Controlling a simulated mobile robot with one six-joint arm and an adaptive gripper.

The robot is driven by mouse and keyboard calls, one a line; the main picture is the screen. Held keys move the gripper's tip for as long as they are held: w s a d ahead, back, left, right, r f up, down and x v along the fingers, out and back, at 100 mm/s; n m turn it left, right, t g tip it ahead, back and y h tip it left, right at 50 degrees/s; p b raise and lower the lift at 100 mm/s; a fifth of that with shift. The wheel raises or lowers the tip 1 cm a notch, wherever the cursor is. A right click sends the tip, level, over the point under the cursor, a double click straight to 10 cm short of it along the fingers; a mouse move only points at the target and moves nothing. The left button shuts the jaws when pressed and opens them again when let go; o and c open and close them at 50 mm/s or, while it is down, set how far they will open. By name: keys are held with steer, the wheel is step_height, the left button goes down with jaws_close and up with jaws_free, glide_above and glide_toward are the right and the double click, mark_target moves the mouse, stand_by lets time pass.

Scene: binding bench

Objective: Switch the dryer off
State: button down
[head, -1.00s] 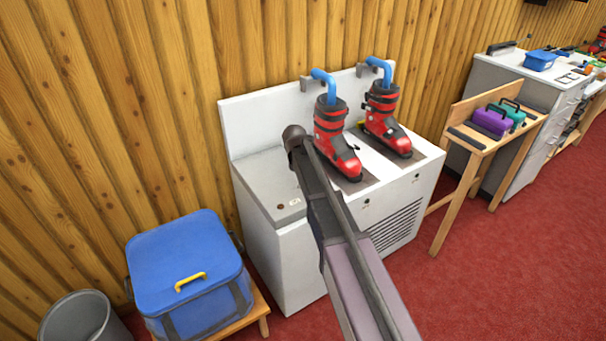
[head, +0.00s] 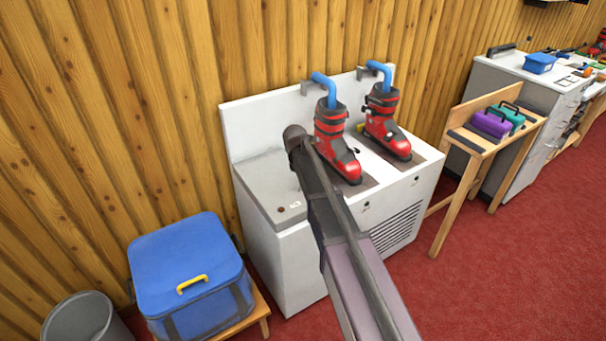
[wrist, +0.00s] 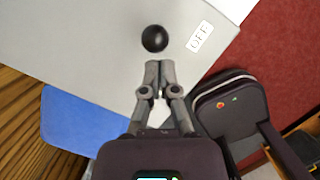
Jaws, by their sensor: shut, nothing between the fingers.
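The dryer (head: 262,186) is a white cabinet with a grey top and a raised back panel against the wooden wall. Two red and black ski boots (head: 331,135) (head: 384,125) stand at its right part under bent blue pipes (head: 325,85). A small dark round spot (head: 281,210) and a white label (head: 295,204) show near its front left edge. In the wrist view a black round knob (wrist: 154,38) sits beside a label reading OFF (wrist: 200,36). My gripper (wrist: 160,66) is shut and empty, its tips just short of the knob in the picture; contact is not visible. In the head view my arm hides it.
A blue lidded bag (head: 186,262) on a low wooden stand is left of the dryer, beside a grey bin (head: 84,320). A wooden bench (head: 482,140) with purple and teal cases stands to the right. Red carpet (head: 500,270) lies open in front.

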steer(key=shift+s, duration=0.1)
steer(key=shift+s+a+r, duration=0.15)
steer(key=shift+s+a, duration=0.15)
steer(key=shift+s, duration=0.2)
steer(key=s+d+p+v, duration=0.1)
steer(key=p+v, duration=0.9)
steer(key=shift+r+p, duration=0.35)
steer(key=shift+s+a, duration=0.1)
steer(key=shift+a, duration=0.05)
stand_by(0.3)
